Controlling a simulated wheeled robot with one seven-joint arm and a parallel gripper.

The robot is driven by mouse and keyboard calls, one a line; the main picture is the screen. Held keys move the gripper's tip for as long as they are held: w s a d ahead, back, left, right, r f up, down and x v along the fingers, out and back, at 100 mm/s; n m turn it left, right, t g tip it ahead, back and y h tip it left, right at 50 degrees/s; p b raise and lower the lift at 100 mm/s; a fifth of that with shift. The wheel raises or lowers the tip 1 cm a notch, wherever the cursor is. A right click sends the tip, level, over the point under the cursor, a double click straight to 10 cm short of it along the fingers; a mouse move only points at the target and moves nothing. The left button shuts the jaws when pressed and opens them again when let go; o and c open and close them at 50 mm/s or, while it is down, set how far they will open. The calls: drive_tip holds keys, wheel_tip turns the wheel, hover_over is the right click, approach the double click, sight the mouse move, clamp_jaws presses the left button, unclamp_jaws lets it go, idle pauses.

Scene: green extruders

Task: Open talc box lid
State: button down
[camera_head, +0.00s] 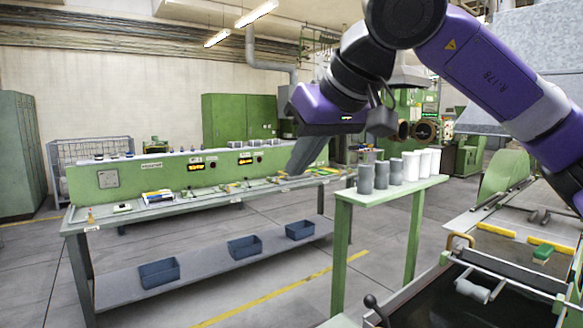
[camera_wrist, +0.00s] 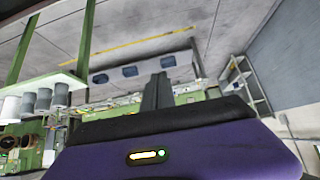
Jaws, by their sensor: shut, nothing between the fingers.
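I cannot pick out the talc box or its lid with certainty. My gripper (camera_head: 292,172) is shut and empty, held in the air and pointing down in front of the long bench, well away from that dark top. In the wrist view my gripper (camera_wrist: 157,88) shows its dark fingers together with nothing between them.
A long green-backed workbench (camera_head: 150,212) stands at left, with blue bins (camera_head: 159,273) on its lower shelf. A green stand (camera_head: 398,190) holds several grey and white cylinders between the bench and the dark-topped frame. Open grey floor lies in front of the bench.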

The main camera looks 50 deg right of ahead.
drive_tip(key=shift+s+a+r+p, duration=0.15)
drive_tip(key=shift+s+r, duration=0.3)
drive_tip(key=shift+s, duration=0.25)
drive_tip(key=shift+s+a+r+p, duration=0.15)
drive_tip(key=shift+s+r, duration=0.35)
drive_tip(key=shift+s, duration=0.2)
drive_tip(key=shift+s+a+r+p, duration=0.15)
drive_tip(key=shift+s+r, duration=0.3)
drive_tip(key=shift+s, duration=0.25)
